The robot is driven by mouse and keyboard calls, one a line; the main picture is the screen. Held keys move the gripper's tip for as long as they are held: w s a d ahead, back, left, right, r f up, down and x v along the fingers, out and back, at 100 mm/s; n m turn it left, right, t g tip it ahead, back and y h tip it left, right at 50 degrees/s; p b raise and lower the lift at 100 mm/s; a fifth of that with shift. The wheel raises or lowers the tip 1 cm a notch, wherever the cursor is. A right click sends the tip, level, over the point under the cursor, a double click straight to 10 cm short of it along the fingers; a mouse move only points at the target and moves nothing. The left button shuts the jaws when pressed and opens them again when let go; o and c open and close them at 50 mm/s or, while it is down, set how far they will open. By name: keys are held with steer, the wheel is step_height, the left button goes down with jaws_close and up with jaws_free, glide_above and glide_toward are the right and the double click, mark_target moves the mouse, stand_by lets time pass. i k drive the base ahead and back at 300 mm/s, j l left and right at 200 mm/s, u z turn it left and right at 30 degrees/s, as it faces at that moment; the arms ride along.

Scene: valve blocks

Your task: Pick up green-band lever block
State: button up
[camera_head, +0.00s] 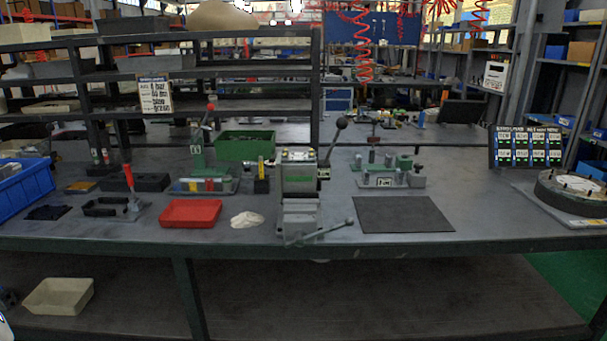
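A grey metal block with a green band (299,180) stands upright near the middle of the bench. A lever with a dark ball knob (341,123) rises at its right, seeming to belong to it or to something just behind it. In front of it, close against it in this view, is a lower grey metal piece (300,216) with a rod-like handle sticking out to the right at the bench's front edge. I cannot tell whether the two are joined. My gripper is not in view.
A red tray (190,213) and a white cloth (247,220) lie left of the block. A dark mat (403,214) lies to the right, bare. Behind are a green bin (245,146) and a grey fixture with posts (388,180). A round dark fixture (575,192) sits far right.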

mark_target(298, 173)
steer(key=i+j+u, duration=0.2)
steer(key=i+j, duration=0.35)
steer(key=i+j+u, duration=0.25)
steer(key=i+j, duration=0.15)
steer(key=i, duration=0.25)
